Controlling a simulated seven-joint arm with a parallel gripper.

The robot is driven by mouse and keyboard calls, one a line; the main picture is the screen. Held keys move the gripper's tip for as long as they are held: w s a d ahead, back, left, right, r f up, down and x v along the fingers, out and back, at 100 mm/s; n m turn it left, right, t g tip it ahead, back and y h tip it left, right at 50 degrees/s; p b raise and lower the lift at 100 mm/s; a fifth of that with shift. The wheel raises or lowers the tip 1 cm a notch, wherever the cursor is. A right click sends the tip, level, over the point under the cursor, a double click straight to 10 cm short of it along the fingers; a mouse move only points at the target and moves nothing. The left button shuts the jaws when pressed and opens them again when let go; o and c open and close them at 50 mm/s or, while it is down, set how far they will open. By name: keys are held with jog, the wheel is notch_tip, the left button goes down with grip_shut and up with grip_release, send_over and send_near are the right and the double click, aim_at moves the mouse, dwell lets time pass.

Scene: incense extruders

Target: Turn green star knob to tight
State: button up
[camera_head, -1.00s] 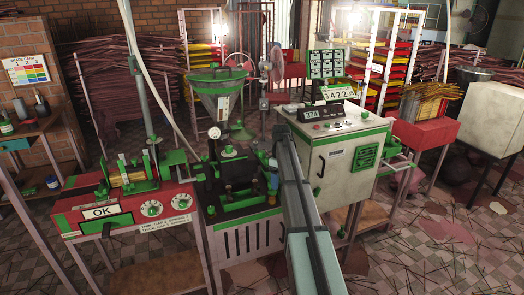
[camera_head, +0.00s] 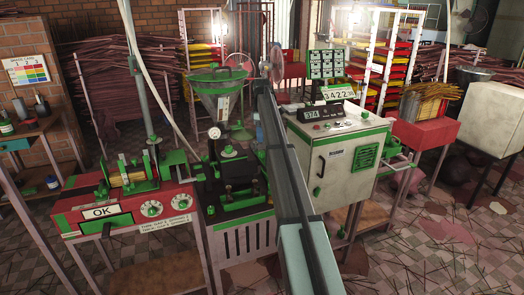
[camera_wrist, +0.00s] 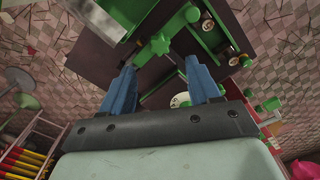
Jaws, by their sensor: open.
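A green star-shaped knob (camera_wrist: 153,48) shows in the wrist view, above a dark plate. It lies just beyond the fingertips, slightly left of the middle of the gap. My gripper (camera_wrist: 161,64) has its two blue fingers wide apart, with nothing held between them. I cannot tell whether a finger touches the knob. In the head view a blue part of my gripper (camera_head: 260,133) shows behind my arm, right of the extruder's funnel (camera_head: 220,95). A green knob-like part (camera_head: 228,151) sits on the extruder below it; I cannot tell if it is the same knob.
A white round dial (camera_wrist: 180,100) shows between the fingers. The red box with an OK plate (camera_head: 101,211) and dials stands left of the extruder. A white control cabinet (camera_head: 335,168) stands close to the right of my arm. Racks and stick bundles fill the back.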

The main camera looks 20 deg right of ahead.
aim_at(262, 151)
notch_tip(262, 151, down, 8)
jog(key=shift+f, duration=0.2)
jog(key=shift+c, duration=0.2)
jog(key=c, duration=1)
